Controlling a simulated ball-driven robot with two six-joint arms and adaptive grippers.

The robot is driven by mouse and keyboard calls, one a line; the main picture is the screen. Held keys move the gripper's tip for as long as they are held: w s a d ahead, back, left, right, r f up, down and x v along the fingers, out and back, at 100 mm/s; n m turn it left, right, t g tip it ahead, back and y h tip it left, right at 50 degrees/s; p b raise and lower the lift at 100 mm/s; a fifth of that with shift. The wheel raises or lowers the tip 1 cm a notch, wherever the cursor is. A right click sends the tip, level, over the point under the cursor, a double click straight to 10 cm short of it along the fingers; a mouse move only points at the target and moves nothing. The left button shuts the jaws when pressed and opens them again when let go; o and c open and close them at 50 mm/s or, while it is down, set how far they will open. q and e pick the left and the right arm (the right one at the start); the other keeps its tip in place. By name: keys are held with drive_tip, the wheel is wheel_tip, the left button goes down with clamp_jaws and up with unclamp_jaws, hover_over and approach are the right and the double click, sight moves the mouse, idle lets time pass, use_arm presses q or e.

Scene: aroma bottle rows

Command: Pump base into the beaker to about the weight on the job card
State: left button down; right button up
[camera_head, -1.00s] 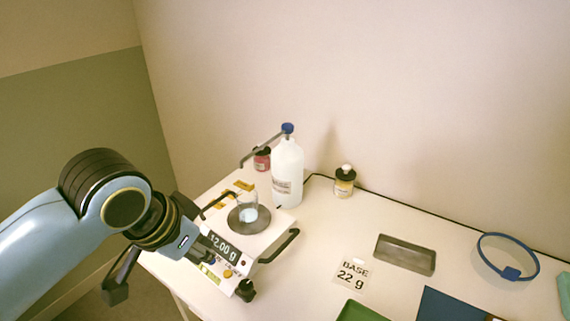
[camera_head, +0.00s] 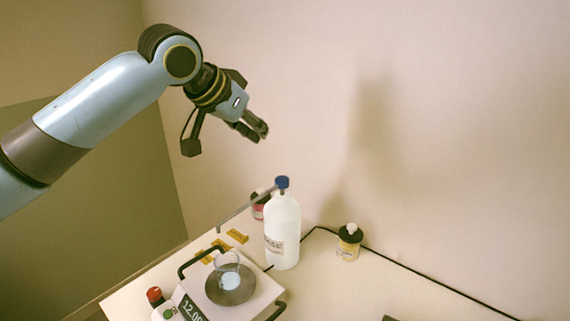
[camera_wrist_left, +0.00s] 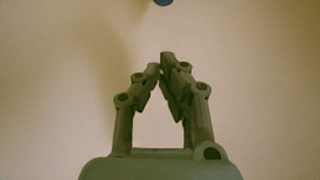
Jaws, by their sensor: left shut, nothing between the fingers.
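The white base bottle (camera_head: 282,240) stands upright behind the scale, with a blue pump head (camera_head: 282,182). The clear glass beaker (camera_head: 228,271) sits on the round pan of the scale (camera_head: 262,302) and holds some pale liquid. The scale display (camera_head: 190,309) reads 12.00, its right end cut off. My left gripper (camera_head: 264,133) is shut and empty, in the air above the pump head. Its fingertips meet in the left wrist view (camera_wrist_left: 160,63), with a blue round edge (camera_wrist_left: 163,2) beyond. The job card is out of view.
A dark red jar (camera_head: 259,206) stands behind the bottle's left side. A yellow-labelled bottle (camera_head: 348,243) stands to its right. A black cable runs along the wall edge. The air around my left gripper is clear.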

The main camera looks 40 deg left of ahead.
use_arm(q)
hover_over(282, 180)
wheel_tip(282, 180, down, 7)
drive_tip(key=shift+a+r+p, duration=0.1)
drive_tip(key=shift+p, duration=0.3)
wheel_tip(282, 180, down, 3)
drive_tip(key=shift+w+r, duration=0.1)
drive_tip(key=shift+f+p, duration=0.3)
drive_tip(key=shift+f, duration=0.55)
use_arm(e)
drive_tip(key=shift+w+r, duration=0.4)
drive_tip(key=shift+r, duration=0.3)
